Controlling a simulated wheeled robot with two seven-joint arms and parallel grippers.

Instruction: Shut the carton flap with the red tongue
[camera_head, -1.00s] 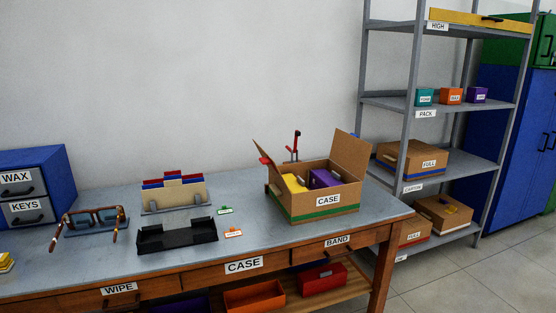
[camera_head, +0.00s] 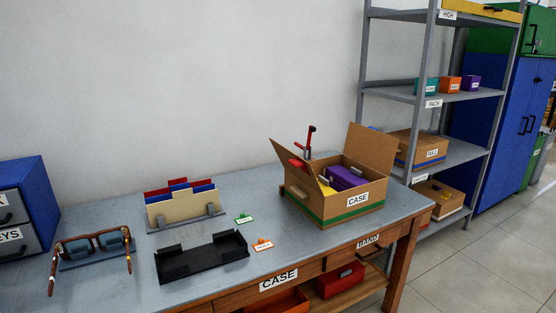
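The open cardboard carton (camera_head: 318,207) labelled CASE stands on the right part of the workbench. Its left flap (camera_head: 292,162) stands up and leans outward, with a red tongue (camera_head: 298,164) near its upper part. Its right flap (camera_head: 371,149) also stands up. A purple box (camera_head: 347,177) and a yellow item (camera_head: 326,189) lie inside the carton; their lower parts are hidden by its walls. Neither of my grippers is in view.
A black tray (camera_head: 202,256), a file holder (camera_head: 184,207) and eyeglasses on a stand (camera_head: 93,246) are on the bench (camera_head: 120,285). A red-handled tool (camera_head: 309,143) stands behind the carton. A grey shelf rack (camera_head: 455,154) stands to the right.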

